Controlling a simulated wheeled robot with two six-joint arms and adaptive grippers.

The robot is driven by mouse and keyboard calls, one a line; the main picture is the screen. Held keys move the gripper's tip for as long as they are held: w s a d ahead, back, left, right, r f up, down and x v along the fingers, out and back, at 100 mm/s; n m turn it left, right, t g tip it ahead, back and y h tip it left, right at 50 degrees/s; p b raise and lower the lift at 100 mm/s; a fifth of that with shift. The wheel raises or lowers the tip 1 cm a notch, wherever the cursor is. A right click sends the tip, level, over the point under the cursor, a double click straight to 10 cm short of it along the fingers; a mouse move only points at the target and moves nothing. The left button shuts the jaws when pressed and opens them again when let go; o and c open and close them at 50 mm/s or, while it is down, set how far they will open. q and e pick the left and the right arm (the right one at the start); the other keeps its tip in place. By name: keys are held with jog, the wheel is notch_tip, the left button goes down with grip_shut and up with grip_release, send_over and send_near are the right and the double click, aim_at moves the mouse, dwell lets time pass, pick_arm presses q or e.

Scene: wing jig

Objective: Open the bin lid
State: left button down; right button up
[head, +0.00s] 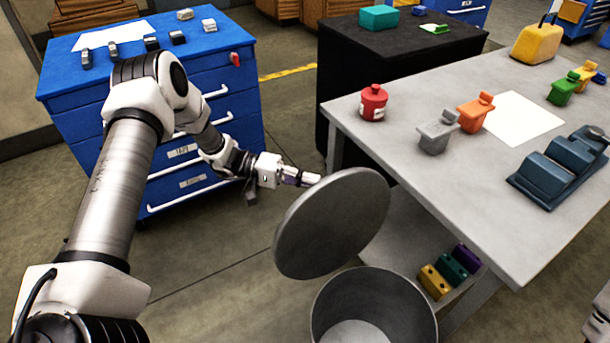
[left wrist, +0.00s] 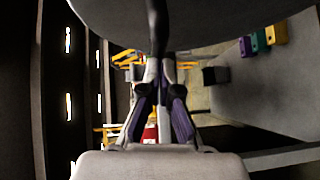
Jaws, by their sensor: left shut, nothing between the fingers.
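The round grey bin lid (head: 332,224) is raised and steeply tilted above the bin. The bin (head: 415,312) stands on the floor at the bottom of the head view, its mouth uncovered and part of its inside showing. My left gripper (head: 313,179) is at the lid's upper left edge, shut with nothing between its fingers. In the left wrist view, the lid's dark face (left wrist: 200,22) fills the top, and a dark narrow piece comes down in front of the fingers (left wrist: 158,85). Whether the fingers touch the lid is unclear. My right gripper is not in view.
A grey table (head: 400,150) with a red canister (head: 373,103) and colored parts stands right of the lid. Colored blocks (head: 450,270) sit on its lower shelf. A blue drawer cabinet (head: 225,108) stands behind my left arm. Open floor lies left of the bin.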

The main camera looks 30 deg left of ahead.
pick_arm(q)
jog(key=shift+m+y, duration=0.5)
jog(key=shift+y, duration=0.1)
jog(key=d, duration=0.1)
jog(key=s+d+r, duration=0.1)
jog(key=s+d, duration=0.1)
jog(key=shift+d+r, duration=0.2)
jog(key=shift+r, duration=0.15)
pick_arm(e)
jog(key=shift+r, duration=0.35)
pick_arm(q)
jog(key=v, duration=1.2)
